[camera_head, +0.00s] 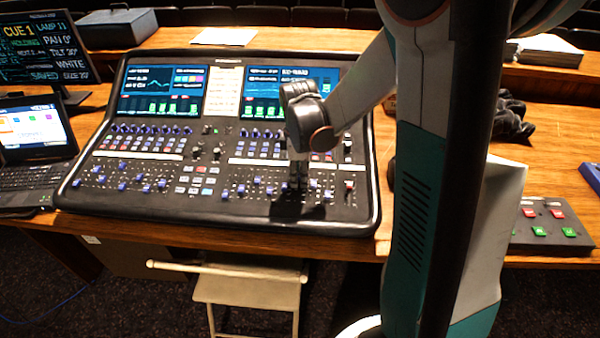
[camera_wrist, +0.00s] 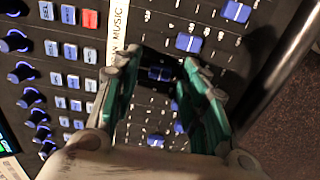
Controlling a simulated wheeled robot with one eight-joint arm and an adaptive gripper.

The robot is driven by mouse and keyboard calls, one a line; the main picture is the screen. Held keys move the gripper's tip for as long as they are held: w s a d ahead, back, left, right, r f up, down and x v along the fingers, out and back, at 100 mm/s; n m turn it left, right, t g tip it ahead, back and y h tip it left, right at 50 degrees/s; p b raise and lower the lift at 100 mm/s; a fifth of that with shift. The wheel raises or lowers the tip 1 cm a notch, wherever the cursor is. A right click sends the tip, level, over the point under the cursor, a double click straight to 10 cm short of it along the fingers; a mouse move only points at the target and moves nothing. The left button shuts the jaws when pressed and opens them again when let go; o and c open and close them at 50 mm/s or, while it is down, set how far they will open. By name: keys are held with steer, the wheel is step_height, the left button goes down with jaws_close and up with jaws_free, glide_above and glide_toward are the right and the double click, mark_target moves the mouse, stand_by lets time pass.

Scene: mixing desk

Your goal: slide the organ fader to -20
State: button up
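The mixing desk (camera_head: 150,205) has rows of blue fader caps along its front part. My gripper (camera_head: 298,185) points down over the right part of the fader rows. In the wrist view my gripper (camera_wrist: 160,62) is open, its two green-sided fingers apart. A blue fader cap (camera_wrist: 160,73) shows in the gap between the fingertips, in shadow; I cannot tell whether either finger touches it. Other blue caps (camera_wrist: 156,140) lie between the fingers nearer the palm. A white strip reading "MUSIC" (camera_wrist: 118,28) runs beside the left finger. No organ label is readable, so I cannot tell which fader is organ.
Blue fader caps (camera_wrist: 188,42) stand just beyond the fingertips. Blue knobs (camera_wrist: 20,74) and square buttons with a red one (camera_wrist: 89,19) lie left. A laptop (camera_head: 35,135) is left of the desk, a button box (camera_head: 548,225) right, a stool (camera_head: 250,290) in front.

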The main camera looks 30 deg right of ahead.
mark_target(299, 190)
jaws_close()
steer(key=shift+s+a+f, duration=0.1)
steer(key=shift+s+a, duration=0.45)
steer(key=shift+s, duration=0.25)
steer(key=shift+s+a+f, duration=0.1)
steer(key=shift+s+a, duration=0.45)
steer(key=shift+s, duration=0.2)
jaws_free()
steer(key=shift+r, duration=0.1)
